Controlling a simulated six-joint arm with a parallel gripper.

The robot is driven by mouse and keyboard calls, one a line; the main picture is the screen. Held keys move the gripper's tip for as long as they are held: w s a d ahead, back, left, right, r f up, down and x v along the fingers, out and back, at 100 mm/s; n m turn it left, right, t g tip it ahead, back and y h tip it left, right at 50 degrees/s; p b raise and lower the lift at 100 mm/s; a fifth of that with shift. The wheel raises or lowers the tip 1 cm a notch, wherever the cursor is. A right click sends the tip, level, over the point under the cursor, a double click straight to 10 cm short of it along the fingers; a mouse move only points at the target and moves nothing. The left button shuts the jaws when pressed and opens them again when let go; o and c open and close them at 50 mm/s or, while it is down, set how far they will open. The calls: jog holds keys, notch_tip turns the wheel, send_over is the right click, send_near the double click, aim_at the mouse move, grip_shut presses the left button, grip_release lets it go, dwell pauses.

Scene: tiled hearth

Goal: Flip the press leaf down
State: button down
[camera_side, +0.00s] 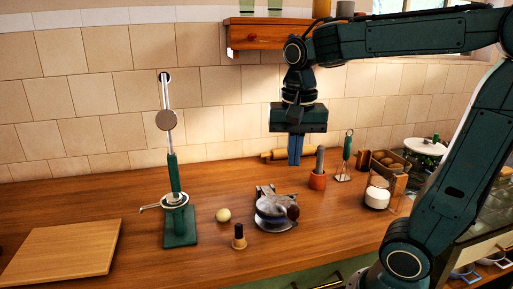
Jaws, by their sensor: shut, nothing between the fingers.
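The press stands left of centre on the wooden counter. It has a green base (180,240) and a round metal cup with a side handle. Its long leaf (171,140) stands nearly upright above the cup, with a round disc part way up and a ring at the top. My gripper (295,162) points down above the counter, well to the right of the press and apart from it. Its blue fingers are shut and empty.
A pale ball (223,215), a dark-topped stamp (239,238) and a metal dish (270,212) stand right of the press. A cutting board (63,252) lies left. A terracotta pot (317,180), whisk (345,160) and jar rack (384,190) stand right.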

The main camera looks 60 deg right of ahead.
aim_at(292, 207)
jog(key=shift+w+d+r+m+g+y, duration=0.25)
jog(key=shift+d+r+m, duration=0.15)
jog(key=shift+m, duration=2.15)
jog(key=shift+w+d+r+m+g+y, duration=0.2)
jog(key=shift+d+r+m, duration=0.2)
jog(key=shift+m, duration=2.1)
jog(key=shift+w+d+r+m+g+y, duration=0.25)
jog(key=shift+d+r+m, duration=0.15)
jog(key=shift+m, duration=2.15)
jog(key=shift+f, duration=0.15)
jog(key=f, duration=0.9)
jog(key=s+a+f, duration=0.1)
jog(key=f, duration=0.3)
jog(key=shift+f, duration=0.35)
jog(key=shift+f, duration=0.1)
